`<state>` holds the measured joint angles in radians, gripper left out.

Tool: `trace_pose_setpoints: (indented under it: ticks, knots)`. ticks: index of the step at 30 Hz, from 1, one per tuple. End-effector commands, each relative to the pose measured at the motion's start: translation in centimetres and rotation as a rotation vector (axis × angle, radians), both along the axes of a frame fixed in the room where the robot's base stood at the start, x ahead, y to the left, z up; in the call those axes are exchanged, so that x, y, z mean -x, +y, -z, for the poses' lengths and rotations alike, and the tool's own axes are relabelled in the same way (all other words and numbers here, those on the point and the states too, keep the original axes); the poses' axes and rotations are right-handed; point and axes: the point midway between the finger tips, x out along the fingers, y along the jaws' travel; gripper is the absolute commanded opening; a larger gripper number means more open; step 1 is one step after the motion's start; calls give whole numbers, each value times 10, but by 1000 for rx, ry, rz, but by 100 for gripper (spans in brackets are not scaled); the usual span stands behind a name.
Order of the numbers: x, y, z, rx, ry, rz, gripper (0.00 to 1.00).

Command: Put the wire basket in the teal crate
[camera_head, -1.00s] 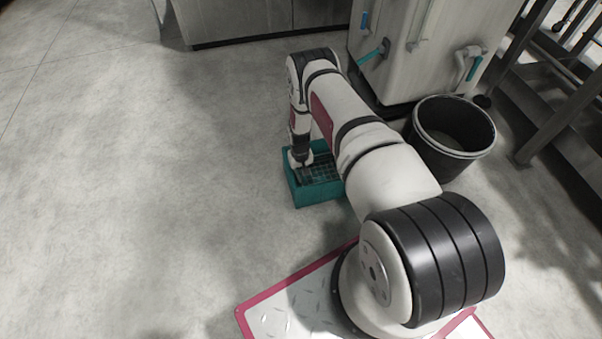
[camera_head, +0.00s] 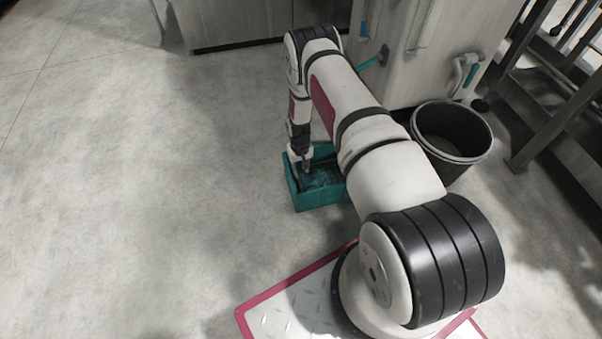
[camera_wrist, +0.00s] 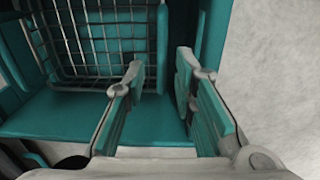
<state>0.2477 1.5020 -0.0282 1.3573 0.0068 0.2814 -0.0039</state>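The teal crate (camera_head: 322,195) stands on the floor, left of my arm in the head view. The wire basket (camera_head: 330,177) shows as a dark grid inside it, partly hidden by my gripper and the crate wall. In the wrist view the basket (camera_wrist: 104,45) lies within the teal walls of the crate (camera_wrist: 150,122). My gripper (camera_wrist: 160,74) is open, its two fingers apart on either side of the basket's right edge. In the head view my gripper (camera_head: 305,172) points down into the crate's left part.
A black round bin (camera_head: 452,135) stands right of the crate, behind my arm. A pale machine cabinet (camera_head: 410,50) with teal handles and metal stair framing (camera_head: 560,100) are at the back right. The floor (camera_head: 130,200) on the left is clear.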

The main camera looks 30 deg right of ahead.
Motion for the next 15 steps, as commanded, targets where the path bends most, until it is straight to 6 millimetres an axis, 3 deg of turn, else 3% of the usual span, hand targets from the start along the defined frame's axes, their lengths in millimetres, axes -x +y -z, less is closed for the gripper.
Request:
trace_pose_setpoints:
  ticks: [1, 6, 15]
  knots:
    - [-1, 0, -16, 0, -1, 0, 25]
    - [0, 1, -44, 0, 0, 0, 25]
    - [0, 2, -62, 0, 1, 0, 25]
